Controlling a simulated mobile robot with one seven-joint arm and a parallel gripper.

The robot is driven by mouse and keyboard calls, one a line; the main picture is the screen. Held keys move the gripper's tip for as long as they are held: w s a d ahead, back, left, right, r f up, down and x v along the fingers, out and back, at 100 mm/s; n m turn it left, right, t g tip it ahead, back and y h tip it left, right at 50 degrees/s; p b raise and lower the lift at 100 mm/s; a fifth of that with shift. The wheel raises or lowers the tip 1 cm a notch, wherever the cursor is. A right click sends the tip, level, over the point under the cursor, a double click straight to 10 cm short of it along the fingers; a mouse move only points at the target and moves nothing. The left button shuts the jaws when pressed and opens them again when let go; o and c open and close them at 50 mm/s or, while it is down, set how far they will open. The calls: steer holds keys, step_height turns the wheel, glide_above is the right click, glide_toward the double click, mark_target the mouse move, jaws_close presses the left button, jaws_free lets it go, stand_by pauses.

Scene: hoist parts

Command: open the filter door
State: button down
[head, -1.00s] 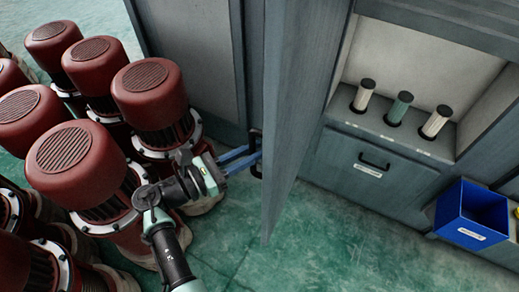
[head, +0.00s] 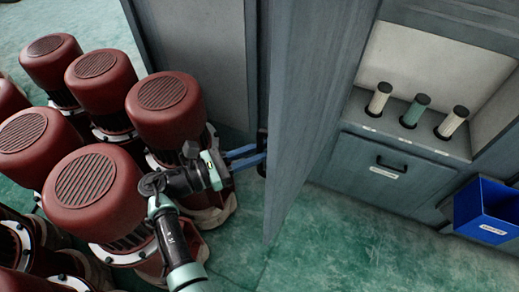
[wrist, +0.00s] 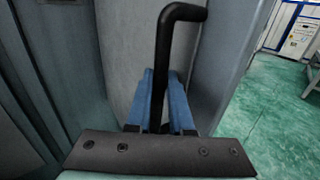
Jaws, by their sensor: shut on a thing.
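The filter door (head: 315,100) is a tall grey panel standing swung out from the cabinet, with the cabinet's inside open to view on its right. Its black bar handle (wrist: 163,60) is on the door face turned toward my arm; in the head view it is partly hidden at the door's edge. My gripper (head: 262,157) reaches it from the left. Its blue fingers (wrist: 162,100) are shut around the lower part of the handle in the wrist view.
Several red motors (head: 95,185) stand close on the left, beside and under my arm. In the cabinet, three filter cylinders (head: 414,108) stand on a shelf above a handled drawer (head: 384,170). A blue bin (head: 488,208) hangs at right. Green floor below the door is clear.

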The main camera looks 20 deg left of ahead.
steer(key=shift+w+r, duration=0.15)
steer(key=shift+r, duration=0.1)
steer(key=c, duration=1.2)
jaws_free()
steer(key=o, duration=0.4)
steer(key=shift+d+f, duration=0.1)
steer(key=shift+f, duration=0.05)
steer(key=b+v, duration=0.3)
steer(key=v, duration=1)
